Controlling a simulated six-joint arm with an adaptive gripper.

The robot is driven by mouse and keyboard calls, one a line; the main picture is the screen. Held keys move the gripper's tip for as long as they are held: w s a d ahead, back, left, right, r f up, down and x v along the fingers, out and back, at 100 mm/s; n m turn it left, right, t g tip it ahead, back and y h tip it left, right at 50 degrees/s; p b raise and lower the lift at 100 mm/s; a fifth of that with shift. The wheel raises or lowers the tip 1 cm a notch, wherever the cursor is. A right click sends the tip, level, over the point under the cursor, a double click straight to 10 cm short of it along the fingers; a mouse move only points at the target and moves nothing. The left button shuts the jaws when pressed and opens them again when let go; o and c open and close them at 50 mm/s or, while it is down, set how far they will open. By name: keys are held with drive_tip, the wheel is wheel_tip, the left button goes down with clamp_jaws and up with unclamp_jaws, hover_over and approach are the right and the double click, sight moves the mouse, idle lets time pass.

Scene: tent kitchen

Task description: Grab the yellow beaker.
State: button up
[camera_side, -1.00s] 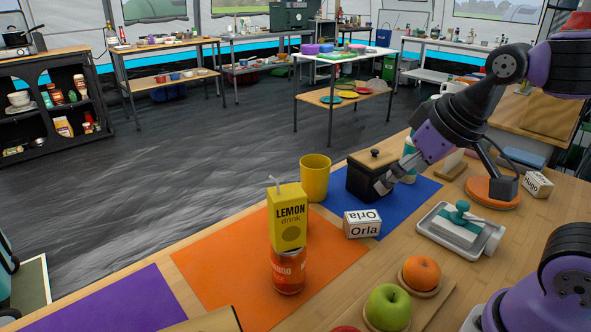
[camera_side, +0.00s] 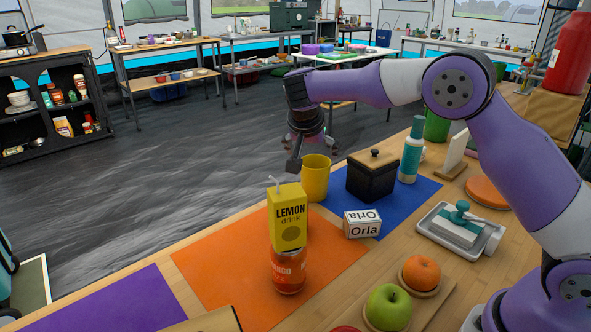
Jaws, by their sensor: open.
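The yellow beaker (camera_side: 316,181) stands upright at the back edge of the table, by the corner between the orange mat and the blue mat. My gripper (camera_side: 313,157) points down just above the beaker. It is open and holds nothing. One finger shows at the left of the beaker's rim, and the other is at the right, above the rim. I cannot tell whether the fingers reach below the rim or touch it.
A lemon drink carton (camera_side: 287,217) sits on an orange can (camera_side: 288,271) in front of the beaker. A teal bottle (camera_side: 411,150) is farther right.

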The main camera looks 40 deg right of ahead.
sight(315, 166)
drive_tip(key=x, duration=0.7)
drive_tip(key=shift+d, duration=0.1)
drive_tip(key=c, duration=0.9)
